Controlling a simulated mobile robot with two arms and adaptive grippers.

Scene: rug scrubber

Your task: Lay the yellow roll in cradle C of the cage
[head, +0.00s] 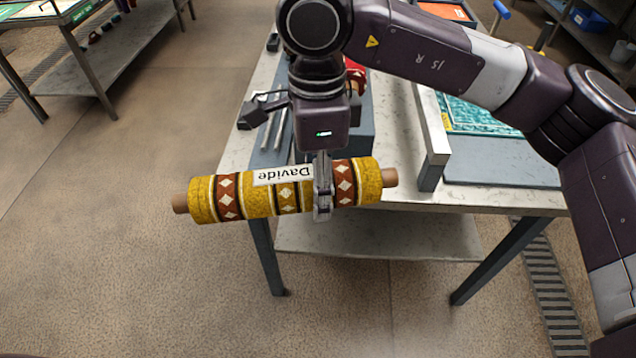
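The yellow roll (262,197) has brown bands with white diamonds, a white label reading "Davide", and a brown core showing at both ends. My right gripper (323,208) comes down from above and is shut on the roll, right of its middle. The roll hangs roughly level, slightly higher at its right end, in front of the table's near edge. The cage and cradle C cannot be made out in this view. My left gripper is not in view.
The pale worktable (470,200) stands behind the roll, with a lower shelf (380,238). A teal patterned rug (480,120) lies in a grey-framed bay at right. A red patterned item (356,78) is partly hidden behind my arm.

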